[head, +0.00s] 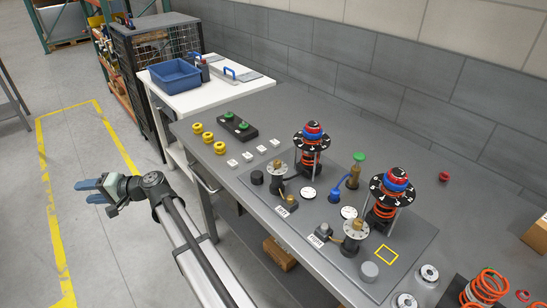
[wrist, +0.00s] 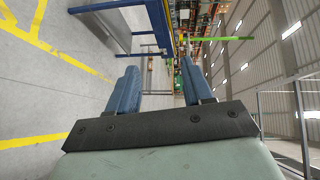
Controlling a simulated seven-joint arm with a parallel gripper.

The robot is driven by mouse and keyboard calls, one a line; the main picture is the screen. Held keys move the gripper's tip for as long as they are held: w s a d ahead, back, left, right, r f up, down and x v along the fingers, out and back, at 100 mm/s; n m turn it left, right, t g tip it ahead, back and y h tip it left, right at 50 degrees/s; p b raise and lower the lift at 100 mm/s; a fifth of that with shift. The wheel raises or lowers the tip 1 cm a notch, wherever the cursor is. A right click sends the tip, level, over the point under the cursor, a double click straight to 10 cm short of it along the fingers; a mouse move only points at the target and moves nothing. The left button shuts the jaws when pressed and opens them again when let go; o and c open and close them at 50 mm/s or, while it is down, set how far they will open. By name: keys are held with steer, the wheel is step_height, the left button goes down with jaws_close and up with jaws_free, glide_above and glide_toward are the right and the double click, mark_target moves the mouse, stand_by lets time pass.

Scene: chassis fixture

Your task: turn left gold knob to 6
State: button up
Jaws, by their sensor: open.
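A similar right assembly (head: 352,244) with a pale dial (head: 356,229) stands nearer the front right. The dial numbers are too small to read. My gripper (head: 88,190) has blue fingers and is open and empty. It is left of the bench over the floor, far from both knobs. The wrist view shows its two fingers apart (wrist: 160,75), with nothing between them.
Two spring towers with black numbered discs (head: 312,133) (head: 391,188) rise behind the knobs. Yellow buttons (head: 208,137) and a green-button box (head: 237,126) sit at the bench's left. A white table (head: 190,88) adjoins the bench.

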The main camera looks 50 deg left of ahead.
steer(key=s+a+r+g, duration=0.1)
steer(key=s+r, duration=0.4)
steer(key=r, duration=0.2)
steer(key=s+r+g, duration=0.1)
steer(key=s+r, duration=0.3)
steer(key=r, duration=0.3)
step_height(320, 180, up, 4)
steer(key=n+t+h, duration=1.1)
steer(key=t, duration=0.4)
glide_above(277, 161)
step_height(277, 161, down, 13)
steer(key=shift+r, duration=0.1)
jaws_close()
